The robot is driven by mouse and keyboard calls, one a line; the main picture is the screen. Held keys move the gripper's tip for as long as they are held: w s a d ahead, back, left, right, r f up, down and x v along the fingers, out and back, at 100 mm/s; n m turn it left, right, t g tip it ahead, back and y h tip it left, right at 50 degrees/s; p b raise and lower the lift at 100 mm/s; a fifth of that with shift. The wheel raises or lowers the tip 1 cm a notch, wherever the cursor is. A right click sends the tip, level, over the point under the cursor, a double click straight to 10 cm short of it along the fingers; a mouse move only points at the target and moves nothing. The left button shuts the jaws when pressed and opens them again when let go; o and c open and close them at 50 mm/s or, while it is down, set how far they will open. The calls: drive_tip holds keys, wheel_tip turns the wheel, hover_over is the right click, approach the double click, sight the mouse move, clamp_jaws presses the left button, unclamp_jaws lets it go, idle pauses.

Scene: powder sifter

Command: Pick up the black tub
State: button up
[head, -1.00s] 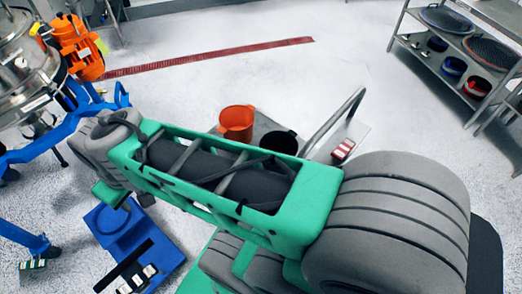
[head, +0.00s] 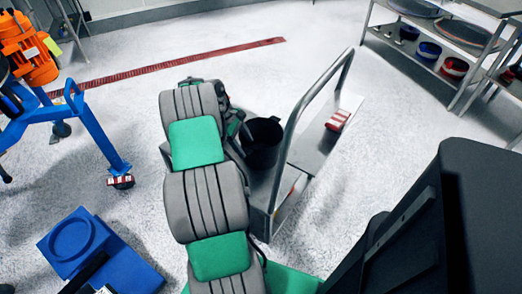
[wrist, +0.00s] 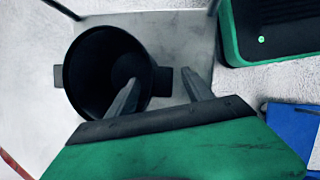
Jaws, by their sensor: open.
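The black tub (head: 262,143) stands upright on the grey cart, partly behind my arm in the head view. In the wrist view the tub (wrist: 88,72) is seen from above, its dark inside empty as far as I see, with a lug on each side. My gripper (wrist: 158,78) is open, nothing held. Its left finger overlaps the tub's right inner side and its right finger lies past the right lug, over the cart. I cannot tell how far above the rim the fingertips are. In the head view my arm mostly hides the gripper.
The cart (head: 318,150) has a tall bent handle (head: 297,115) close to the tub's right. A blue-legged stand (head: 95,138) is at left, a blue base (head: 105,250) at lower left. Shelves with bowls (head: 428,52) stand at upper right. The floor between is clear.

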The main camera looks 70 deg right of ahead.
sight(248, 150)
drive_tip(key=b+x, duration=0.1)
drive_tip(key=x, duration=0.3)
drive_tip(key=shift+s+f, duration=0.1)
drive_tip(key=shift+f, duration=0.25)
clamp_jaws()
drive_tip(key=shift+r, duration=0.1)
idle(0.4)
